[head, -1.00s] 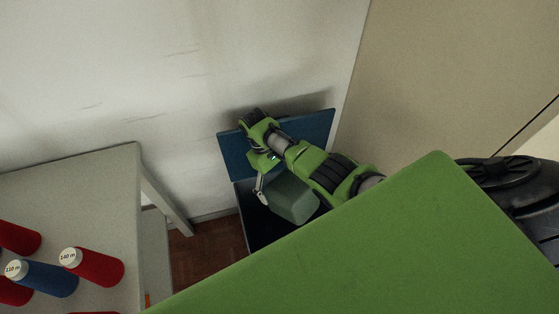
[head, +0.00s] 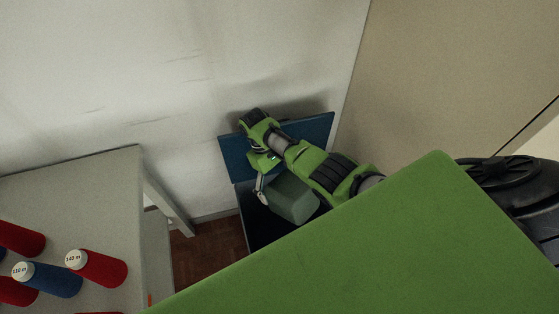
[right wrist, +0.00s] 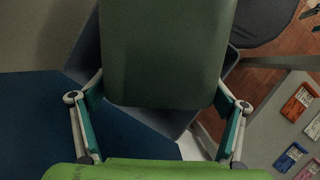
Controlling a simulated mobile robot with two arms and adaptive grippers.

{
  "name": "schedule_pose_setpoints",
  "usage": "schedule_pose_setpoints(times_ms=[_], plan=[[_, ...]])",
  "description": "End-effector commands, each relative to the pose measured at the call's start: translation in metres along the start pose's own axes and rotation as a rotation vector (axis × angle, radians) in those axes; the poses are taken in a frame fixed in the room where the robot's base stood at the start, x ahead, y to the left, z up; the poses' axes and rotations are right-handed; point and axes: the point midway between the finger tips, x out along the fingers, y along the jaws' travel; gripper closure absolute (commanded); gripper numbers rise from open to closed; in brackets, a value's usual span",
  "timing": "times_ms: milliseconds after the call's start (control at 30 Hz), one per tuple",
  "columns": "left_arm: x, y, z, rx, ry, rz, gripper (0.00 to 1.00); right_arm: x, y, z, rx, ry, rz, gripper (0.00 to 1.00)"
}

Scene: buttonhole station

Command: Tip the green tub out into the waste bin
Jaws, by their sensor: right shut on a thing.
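The green tub (head: 292,199) is dull grey-green and hangs tilted over the waste bin. My right gripper (right wrist: 160,98) is shut on it, with a finger on each side in the right wrist view, where the smooth tub (right wrist: 165,50) fills the upper middle. In the head view the right gripper (head: 268,188) is partly hidden by the tub. The tub's opening and any contents do not show. The waste bin (head: 252,222) is dark blue, with its blue lid (head: 236,158) raised against the wall. My left gripper is not in view.
A grey table (head: 90,190) on the left carries several red and blue spools (head: 100,268). A white wall (head: 170,80) stands close behind the bin and a beige panel (head: 440,80) to its right. Small coloured packets (right wrist: 290,158) show in the right wrist view.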

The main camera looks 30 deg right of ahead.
Motion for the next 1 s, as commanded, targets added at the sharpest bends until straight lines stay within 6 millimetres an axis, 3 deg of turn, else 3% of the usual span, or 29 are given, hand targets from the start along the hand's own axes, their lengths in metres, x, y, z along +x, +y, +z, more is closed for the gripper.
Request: schedule_pose_setpoints(times_ms=[33,233,467,700,1000], plan=[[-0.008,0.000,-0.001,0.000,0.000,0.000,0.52,-0.007,0.000,0.003,0.000,-0.001,0.000,0.49],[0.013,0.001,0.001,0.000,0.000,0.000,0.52,0.016,0.000,-0.007,-0.001,0.000,0.000,0.49],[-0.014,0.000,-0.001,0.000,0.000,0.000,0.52,-0.008,0.000,0.003,0.000,0.000,-0.001,0.49],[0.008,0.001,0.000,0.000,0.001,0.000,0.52,0.017,0.000,-0.007,0.000,0.001,-0.001,0.49],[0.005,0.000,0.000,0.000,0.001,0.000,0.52,0.013,0.000,-0.006,0.000,0.001,0.000,0.49]])
